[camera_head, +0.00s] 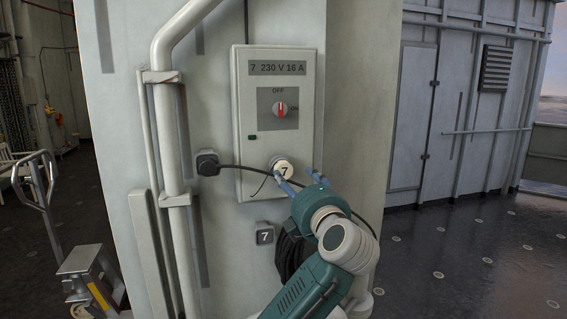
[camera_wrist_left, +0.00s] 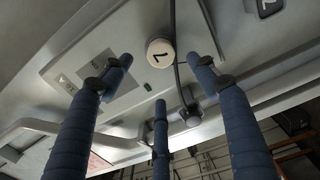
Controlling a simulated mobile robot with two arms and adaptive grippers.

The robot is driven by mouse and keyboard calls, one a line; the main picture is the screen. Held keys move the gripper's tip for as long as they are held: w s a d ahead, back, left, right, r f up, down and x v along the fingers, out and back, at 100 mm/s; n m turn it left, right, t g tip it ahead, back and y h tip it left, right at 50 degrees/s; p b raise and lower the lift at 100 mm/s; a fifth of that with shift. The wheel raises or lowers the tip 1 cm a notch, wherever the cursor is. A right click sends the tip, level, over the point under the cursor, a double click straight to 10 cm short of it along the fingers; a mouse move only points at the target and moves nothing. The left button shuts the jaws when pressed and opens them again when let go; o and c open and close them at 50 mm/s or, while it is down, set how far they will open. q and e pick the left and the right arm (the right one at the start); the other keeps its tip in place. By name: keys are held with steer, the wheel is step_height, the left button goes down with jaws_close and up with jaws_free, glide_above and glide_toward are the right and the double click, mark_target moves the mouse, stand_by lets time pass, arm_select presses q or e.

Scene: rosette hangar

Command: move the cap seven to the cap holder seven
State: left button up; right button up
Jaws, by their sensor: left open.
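Cap seven (camera_head: 284,171) is a round cream cap marked 7 on the lower front of the grey electrical box (camera_head: 250,115). In the left wrist view the cap (camera_wrist_left: 160,53) shows ahead between the fingers. My left gripper (camera_head: 299,181) is open and empty, with blue fingers just in front and to the right of the cap. In the left wrist view its three fingers (camera_wrist_left: 160,74) are spread apart, and I see no contact with the cap. Cap holder seven (camera_head: 265,235) is a small dark square piece marked 7 on the wall below the box; it also shows in the wrist view (camera_wrist_left: 268,6).
A black cable (camera_head: 232,168) runs from a dark wall fitting (camera_head: 207,162) past the cap and behind my arm. A red switch (camera_head: 281,109) is above the cap. A thick pale pipe (camera_head: 169,120) stands left of the box. A trolley (camera_head: 88,270) is at lower left.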

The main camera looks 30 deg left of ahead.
mark_target(285, 172)
arm_select(q)
steer(key=shift+w+f, duration=0.15)
steer(key=shift+a, duration=0.1)
steer(key=b+x, duration=0.2)
steer(key=x, duration=0.2)
steer(key=shift+w+a+f, duration=0.1)
steer(key=shift+w+a, duration=0.05)
steer(key=shift+a, duration=0.1)
steer(key=p+x, duration=0.1)
steer(key=x, duration=0.2)
steer(key=shift+w+a+p, duration=0.2)
steer(key=shift+w+p, duration=0.05)
steer(key=shift+p, duration=0.1)
steer(key=shift+w+a, duration=0.25)
